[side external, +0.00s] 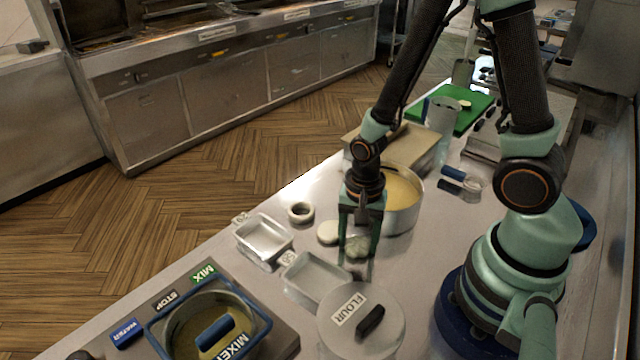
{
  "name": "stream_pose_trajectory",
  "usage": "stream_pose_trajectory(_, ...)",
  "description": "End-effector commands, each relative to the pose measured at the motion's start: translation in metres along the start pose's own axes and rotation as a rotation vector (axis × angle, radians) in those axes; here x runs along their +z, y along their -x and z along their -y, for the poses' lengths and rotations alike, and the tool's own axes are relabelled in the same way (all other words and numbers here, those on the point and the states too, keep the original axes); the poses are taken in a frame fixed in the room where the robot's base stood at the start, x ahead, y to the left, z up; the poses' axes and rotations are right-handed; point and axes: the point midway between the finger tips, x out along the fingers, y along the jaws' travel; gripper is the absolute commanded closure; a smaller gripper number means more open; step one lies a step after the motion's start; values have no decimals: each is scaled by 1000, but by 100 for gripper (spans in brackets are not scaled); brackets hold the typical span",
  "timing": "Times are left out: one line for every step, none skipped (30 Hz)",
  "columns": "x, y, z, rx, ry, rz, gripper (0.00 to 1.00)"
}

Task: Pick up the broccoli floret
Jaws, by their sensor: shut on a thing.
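My gripper (358,254) points down over the steel counter, in the middle of the side external view. Its two fingers are shut on a small pale grey-green lump, the broccoli floret (357,244). The floret sits between the fingers, partly covered by them. I cannot tell whether it touches the counter.
A pale round piece (328,232) lies just left of my gripper. A pot of yellow liquid (412,215) stands close behind. Two metal trays (264,238) and a lidded flour container (333,343) are in front. A green board (474,119) lies farther back.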

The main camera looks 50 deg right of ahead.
Motion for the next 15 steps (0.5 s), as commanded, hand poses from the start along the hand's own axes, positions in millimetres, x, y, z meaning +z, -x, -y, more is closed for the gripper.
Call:
stream_pose_trajectory(0, 1, 0, 0, 0, 0, 68)
stream_pose_trajectory(0, 1, 0, -1, 0, 0, 68)
stream_pose_trajectory(0, 2, 0, -1, 0, 0, 68)
stream_pose_trajectory(0, 3, 0, -1, 0, 0, 68)
stream_pose_trajectory(0, 4, 0, -1, 0, 0, 68)
stream_pose_trajectory(0, 6, 0, -1, 0, 0, 68)
stream_pose_trajectory(0, 8, 1, -2, 0, -1, 68)
stream_pose_trajectory(0, 10, 1, -3, 0, -1, 68)
stream_pose_trajectory(0, 13, 1, -2, 0, -1, 68)
stream_pose_trajectory(0, 16, 1, -4, 0, -2, 68)
stream_pose_trajectory(-1, 19, 1, -5, 0, -2, 68)
stream_pose_trajectory(-1, 24, 1, -5, 0, -2, 68)
stream_pose_trajectory(0, 28, 1, -6, 0, -2, 68)
stream_pose_trajectory(0, 32, 1, -7, 0, -3, 68)
stream_pose_trajectory(-1, 39, 2, -8, 0, -3, 68)
